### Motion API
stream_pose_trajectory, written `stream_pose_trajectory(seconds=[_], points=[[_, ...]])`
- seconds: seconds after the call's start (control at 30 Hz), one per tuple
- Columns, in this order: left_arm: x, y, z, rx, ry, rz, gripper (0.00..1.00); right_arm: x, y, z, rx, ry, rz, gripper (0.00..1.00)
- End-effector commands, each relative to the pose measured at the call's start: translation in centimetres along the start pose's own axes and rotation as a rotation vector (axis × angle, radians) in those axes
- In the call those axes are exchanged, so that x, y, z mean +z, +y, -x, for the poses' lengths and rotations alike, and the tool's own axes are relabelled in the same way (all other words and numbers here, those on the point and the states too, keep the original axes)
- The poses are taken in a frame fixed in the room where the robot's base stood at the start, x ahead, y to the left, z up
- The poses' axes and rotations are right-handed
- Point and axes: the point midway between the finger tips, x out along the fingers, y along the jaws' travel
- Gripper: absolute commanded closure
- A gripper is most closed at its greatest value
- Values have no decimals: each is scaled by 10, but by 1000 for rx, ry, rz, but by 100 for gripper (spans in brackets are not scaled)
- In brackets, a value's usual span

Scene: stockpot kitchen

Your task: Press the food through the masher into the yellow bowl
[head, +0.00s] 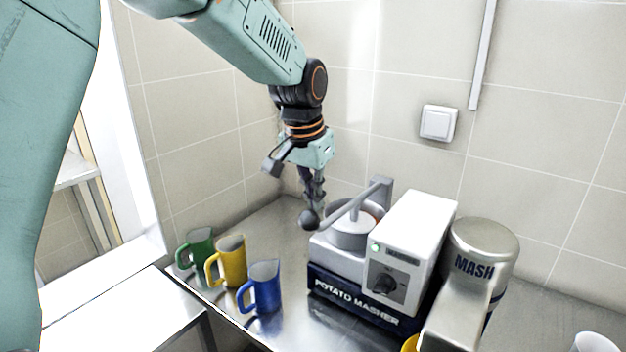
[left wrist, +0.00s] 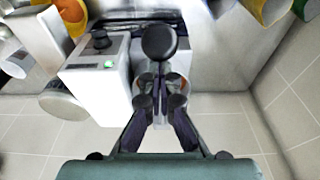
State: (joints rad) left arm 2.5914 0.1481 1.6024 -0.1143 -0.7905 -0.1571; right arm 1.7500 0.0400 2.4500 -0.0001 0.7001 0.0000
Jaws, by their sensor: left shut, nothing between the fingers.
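The potato masher (head: 410,245) is a white box with a dial and green light on a dark blue base. Beside the box is a round grey press pot (head: 352,232) with a lever (head: 357,203) ending in a black ball knob (head: 309,219). My left gripper (head: 314,200) points down just above the knob, shut and empty. In the left wrist view the knob (left wrist: 159,42) shows just beyond the fingertips (left wrist: 160,98); I cannot tell whether they touch it. A sliver of the yellow bowl (head: 410,344) shows at the bottom edge, mostly hidden. My right gripper is out of view.
Green (head: 197,246), yellow (head: 228,262) and blue (head: 262,287) mugs stand left of the masher near the counter's edge. A metal MASH machine (head: 484,252) stands to its right. A white object (head: 594,342) is at the bottom right. The tiled wall is close behind.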

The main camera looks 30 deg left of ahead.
Motion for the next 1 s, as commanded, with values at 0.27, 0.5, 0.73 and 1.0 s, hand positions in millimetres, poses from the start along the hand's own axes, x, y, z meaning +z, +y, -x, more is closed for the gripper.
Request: stream_pose_trajectory(seconds=[0.27,0.5,0.73,1.0], points=[[3,0,-7,1,-5,1,100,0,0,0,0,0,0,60],[4,0,-11,2,-6,1,100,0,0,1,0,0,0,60],[4,0,-12,2,-7,1,100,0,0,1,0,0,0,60],[4,0,-12,2,-7,1,100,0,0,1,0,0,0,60]])
